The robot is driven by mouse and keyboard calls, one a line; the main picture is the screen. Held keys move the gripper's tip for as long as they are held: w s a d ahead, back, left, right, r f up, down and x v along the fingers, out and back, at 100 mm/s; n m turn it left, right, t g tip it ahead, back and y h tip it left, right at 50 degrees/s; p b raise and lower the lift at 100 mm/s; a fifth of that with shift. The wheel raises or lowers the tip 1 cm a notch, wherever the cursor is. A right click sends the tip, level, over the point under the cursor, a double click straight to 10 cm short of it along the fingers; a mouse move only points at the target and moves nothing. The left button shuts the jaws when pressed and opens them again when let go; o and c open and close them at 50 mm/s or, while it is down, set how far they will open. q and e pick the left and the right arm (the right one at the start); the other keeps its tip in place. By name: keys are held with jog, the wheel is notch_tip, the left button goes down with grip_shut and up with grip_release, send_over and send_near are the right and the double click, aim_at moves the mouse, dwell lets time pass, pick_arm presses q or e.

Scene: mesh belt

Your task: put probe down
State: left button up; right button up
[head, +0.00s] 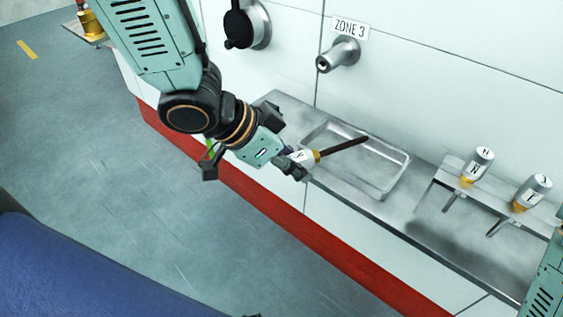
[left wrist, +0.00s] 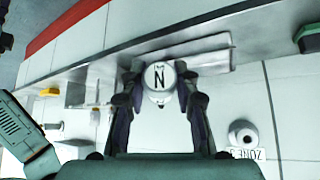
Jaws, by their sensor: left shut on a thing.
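My left gripper (head: 298,166) is shut on a probe with a white handle, a gold collar and a dark rod (head: 343,147). The rod points to the right over the shallow metal tray (head: 353,165) on the ledge; I cannot tell whether it touches the tray. In the left wrist view the probe's white end, marked N (left wrist: 159,76), sits between the two fingers (left wrist: 160,98). The tray (left wrist: 207,62) shows behind it there. My right arm enters at the right edge of the head view; its gripper is out of sight.
A rack (head: 449,172) at the right of the ledge (head: 405,215) holds two white-capped probes (head: 478,165) (head: 532,192). On the wall are a ZONE 3 sign (head: 349,27), a metal nozzle (head: 340,56) and a black round fitting (head: 240,28). The ledge between tray and rack is clear.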

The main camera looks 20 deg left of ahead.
aim_at(328, 151)
pick_arm(q)
jog(key=d+r+m+g+h, duration=0.1)
jog(key=d+r+m+g, duration=0.25)
jog(key=d, duration=0.25)
jog(key=shift+w+d+f+m+g, duration=0.25)
jog(key=shift+w+f+m+g, duration=0.45)
jog(key=shift+m, duration=1)
jog(key=shift+w+d+f+m+g, duration=0.25)
jog(key=shift+f+m+g, duration=0.7)
jog(key=shift+m, duration=0.7)
jog(key=shift+w+d+f+m+g, duration=0.2)
jog(key=shift+w+f+m+g, duration=0.45)
jog(key=shift+m, duration=1.05)
jog(key=shift+s+g, duration=0.15)
jog(key=shift+g, duration=0.1)
